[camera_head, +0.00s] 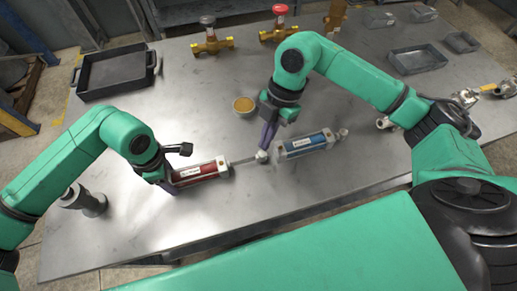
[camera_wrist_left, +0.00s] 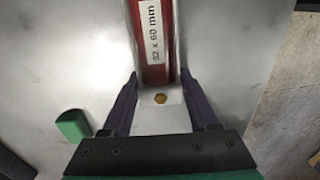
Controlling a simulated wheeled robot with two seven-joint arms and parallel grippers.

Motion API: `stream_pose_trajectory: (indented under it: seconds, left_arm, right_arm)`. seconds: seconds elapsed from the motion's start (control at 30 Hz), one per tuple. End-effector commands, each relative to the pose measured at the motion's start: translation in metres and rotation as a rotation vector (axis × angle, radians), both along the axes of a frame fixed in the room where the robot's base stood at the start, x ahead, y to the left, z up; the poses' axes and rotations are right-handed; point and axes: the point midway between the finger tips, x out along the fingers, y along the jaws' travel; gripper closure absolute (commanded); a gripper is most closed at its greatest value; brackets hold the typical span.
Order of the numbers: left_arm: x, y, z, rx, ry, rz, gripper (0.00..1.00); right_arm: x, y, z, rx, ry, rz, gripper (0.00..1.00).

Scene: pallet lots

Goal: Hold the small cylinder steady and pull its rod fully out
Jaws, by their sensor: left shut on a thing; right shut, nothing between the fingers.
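The red cylinder (camera_head: 200,172) lies on the table, its label reading "32 x 60 mm" in the left wrist view (camera_wrist_left: 167,45). My left gripper (camera_head: 168,180) is shut on its left end block; the two fingers flank this block in the left wrist view (camera_wrist_left: 158,100). A thin metal rod (camera_head: 243,161) sticks out of the cylinder's right end and carries a light end piece (camera_head: 262,156). My right gripper (camera_head: 266,142) is shut and empty, pointing down just above this end piece. Whether its fingertips touch the end piece cannot be told.
A blue cylinder (camera_head: 306,143) lies close to the right of the rod end. A gold dish (camera_head: 244,105) is behind my right gripper. A grey fitting (camera_head: 84,201) stands at left. A black tray (camera_head: 115,72), valves (camera_head: 212,43) and grey bins (camera_head: 417,59) line the back.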

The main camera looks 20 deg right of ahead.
Motion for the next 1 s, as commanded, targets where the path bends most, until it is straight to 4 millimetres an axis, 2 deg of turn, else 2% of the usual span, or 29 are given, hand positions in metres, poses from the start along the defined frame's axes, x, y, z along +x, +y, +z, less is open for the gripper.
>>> stream_pose_trajectory:
  seconds: [0.1, 0.2, 0.33, 0.63, 0.67, 0.73, 0.77, 1.0]
  left_arm:
    - [0.0, 0.0, 0.0, -0.001, 0.001, -0.001, 1.0]
    - [0.0, -0.001, 0.0, -0.002, 0.0, -0.001, 1.0]
    - [0.0, -0.001, 0.0, -0.003, 0.0, -0.001, 1.0]
    - [0.0, -0.002, 0.0, -0.004, 0.0, -0.002, 1.0]
    - [0.0, -0.002, 0.0, -0.005, 0.0, -0.002, 0.36]
    - [0.0, -0.002, 0.0, -0.005, 0.0, -0.002, 0.1]
    - [0.0, -0.002, 0.0, -0.005, 0.0, -0.001, 0.05]
    - [0.0, -0.001, 0.0, -0.004, 0.0, -0.001, 0.05]
  right_arm:
    - [0.004, -0.007, 0.024, 0.001, -0.002, 0.0, 1.0]
    - [0.006, -0.011, 0.037, 0.002, 0.0, 0.001, 1.0]
    - [0.007, -0.012, 0.044, 0.003, 0.001, 0.003, 1.0]
    - [0.006, -0.012, 0.044, 0.005, 0.002, 0.003, 1.0]
    - [0.006, -0.012, 0.044, 0.005, 0.002, 0.003, 1.0]
    - [0.006, -0.012, 0.044, 0.005, 0.002, 0.003, 1.0]
    - [0.006, -0.012, 0.044, 0.005, 0.002, 0.003, 1.0]
    - [0.006, -0.012, 0.044, 0.005, 0.002, 0.004, 1.0]
